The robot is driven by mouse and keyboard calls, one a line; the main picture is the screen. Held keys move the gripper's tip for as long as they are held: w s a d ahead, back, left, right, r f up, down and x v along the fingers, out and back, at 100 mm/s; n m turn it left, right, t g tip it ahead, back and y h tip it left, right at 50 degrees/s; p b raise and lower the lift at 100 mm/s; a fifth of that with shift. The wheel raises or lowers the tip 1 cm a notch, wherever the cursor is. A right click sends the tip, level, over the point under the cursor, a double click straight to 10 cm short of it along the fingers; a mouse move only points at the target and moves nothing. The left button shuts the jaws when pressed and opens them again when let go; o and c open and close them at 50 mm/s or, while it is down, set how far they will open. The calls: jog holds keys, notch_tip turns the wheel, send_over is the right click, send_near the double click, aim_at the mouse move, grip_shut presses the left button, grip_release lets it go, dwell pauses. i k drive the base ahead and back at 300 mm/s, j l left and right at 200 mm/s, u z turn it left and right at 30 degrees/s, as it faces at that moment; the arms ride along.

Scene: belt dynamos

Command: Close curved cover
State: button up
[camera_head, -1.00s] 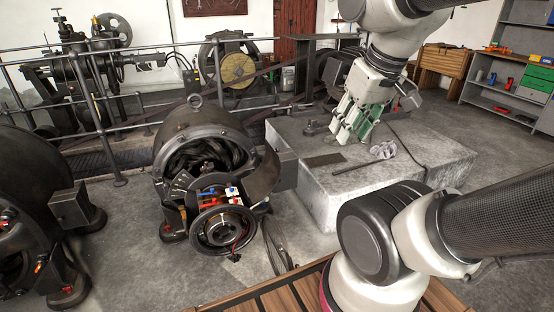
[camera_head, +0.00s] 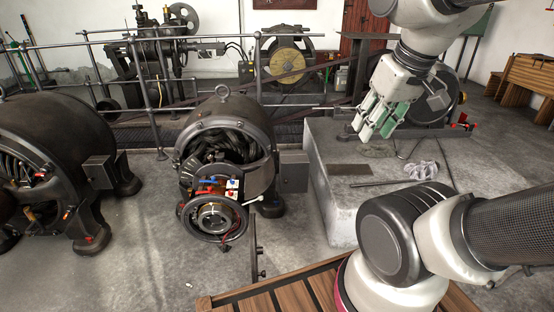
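The middle dynamo (camera_head: 229,117) has an open front with dark coils showing. A curved cover plate (camera_head: 259,179) seems to stand away from the opening at its lower right; its exact hinge is hard to make out. Below the opening are a round end ring (camera_head: 214,221) and red, blue and white terminals (camera_head: 219,186). My gripper (camera_head: 374,125), with green finger pads, points down above the concrete block, right of the dynamo and well apart from the cover. Its fingers look spread, with nothing between them.
The concrete block (camera_head: 345,207) carries a flat dark plate, a thin rod and a crumpled grey cloth (camera_head: 422,170). Another dynamo (camera_head: 60,150) stands at left. Railings (camera_head: 200,107) run behind. Floor between the dynamos is clear.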

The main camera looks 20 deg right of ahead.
aim_at(256, 182)
jog(key=i+l+u, duration=0.15)
jog(key=l, duration=0.25)
jog(key=l+u, duration=0.1)
jog(key=l, duration=0.35)
jog(key=i+l+u, duration=0.15)
jog(key=l, duration=0.3)
jog(key=i+l, duration=0.45)
jog(key=l+u, duration=0.05)
jog(key=l, duration=0.05)
